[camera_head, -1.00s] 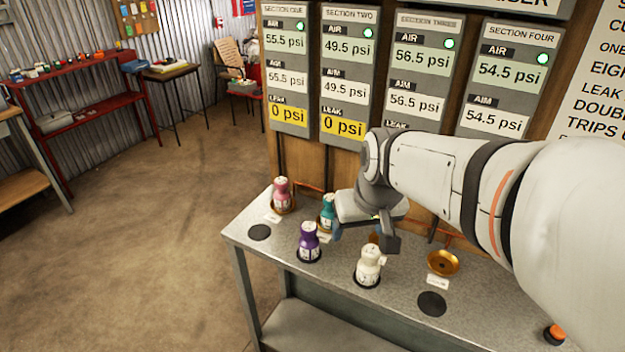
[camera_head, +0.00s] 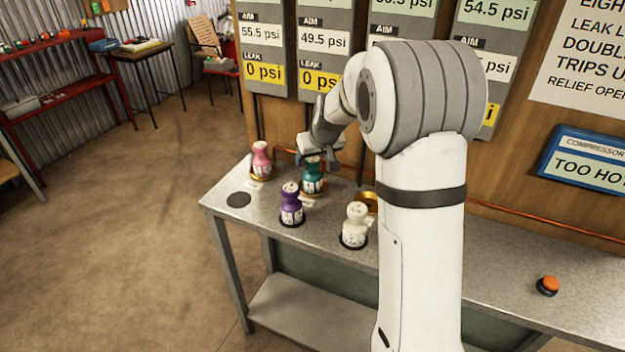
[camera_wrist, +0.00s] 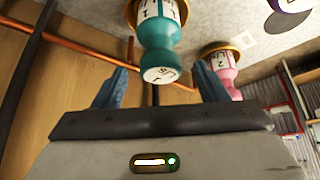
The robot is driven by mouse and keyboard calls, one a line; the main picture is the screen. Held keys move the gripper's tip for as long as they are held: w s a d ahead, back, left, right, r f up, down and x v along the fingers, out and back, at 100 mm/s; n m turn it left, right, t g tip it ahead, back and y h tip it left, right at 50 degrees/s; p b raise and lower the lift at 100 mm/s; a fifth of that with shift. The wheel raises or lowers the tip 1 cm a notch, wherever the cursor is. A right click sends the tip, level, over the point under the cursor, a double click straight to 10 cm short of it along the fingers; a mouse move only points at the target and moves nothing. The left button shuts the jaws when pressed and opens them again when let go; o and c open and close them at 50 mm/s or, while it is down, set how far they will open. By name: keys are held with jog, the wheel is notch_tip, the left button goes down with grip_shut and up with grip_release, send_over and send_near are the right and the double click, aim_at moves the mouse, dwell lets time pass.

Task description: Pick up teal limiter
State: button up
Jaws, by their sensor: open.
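The teal limiter (camera_head: 313,177) stands upright in a brass cup at the back of the metal bench, between the pink and white limiters. My gripper (camera_head: 319,151) is right above and beside its top in the head view, partly hiding it. In the wrist view the teal limiter (camera_wrist: 160,45) points its cap toward the gap between my blue fingertips (camera_wrist: 161,85). The fingers are apart, one on each side of the cap's line, with nothing held. Whether either finger touches the limiter cannot be told.
A pink limiter (camera_head: 261,160) stands to the left, a purple one (camera_head: 291,205) in front, and a white one (camera_head: 355,226) to the right. An empty-looking brass cup (camera_head: 367,200) sits behind the white one. A copper pipe (camera_wrist: 70,42) runs along the wooden back panel.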

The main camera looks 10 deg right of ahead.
aim_at(313, 174)
jog(key=x, duration=0.4)
jog(key=shift+c, duration=0.4)
grip_shut()
